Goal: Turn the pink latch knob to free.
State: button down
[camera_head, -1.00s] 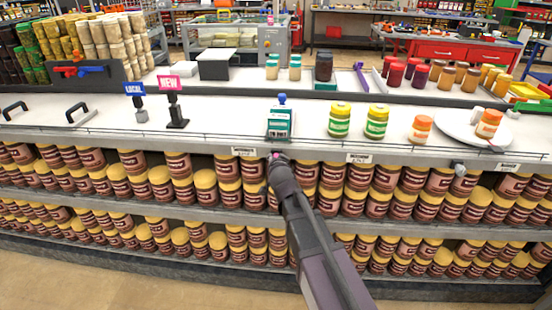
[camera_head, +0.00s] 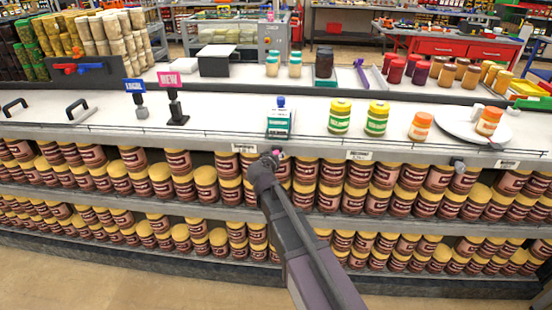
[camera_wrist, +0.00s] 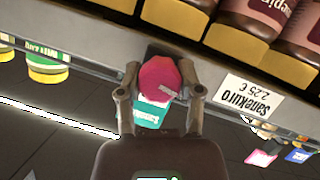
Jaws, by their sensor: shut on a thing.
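The pink latch knob (camera_wrist: 160,78) sits on the front edge of the shelf, on a dark mount. In the wrist view it lies between the two fingers of my gripper (camera_wrist: 162,95), which are shut on it from both sides. A small grey mark shows on its face. In the head view only a small pink bit of the knob (camera_head: 277,153) shows past my gripper (camera_head: 268,159), below a teal box with a blue top (camera_head: 279,121). My gripper hides most of the knob's mount there.
A price tag (camera_wrist: 252,97) is beside the knob. Green-labelled jars (camera_head: 340,118) and an orange jar (camera_head: 421,128) stand on the white counter. Two sign stands (camera_head: 175,105) are to the left. Rows of brown jars (camera_head: 206,187) fill the shelves below.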

jog(key=shift+n+h, duration=0.5)
jog(key=shift+n, duration=0.1)
jog(key=shift+c, duration=1.3)
grip_release()
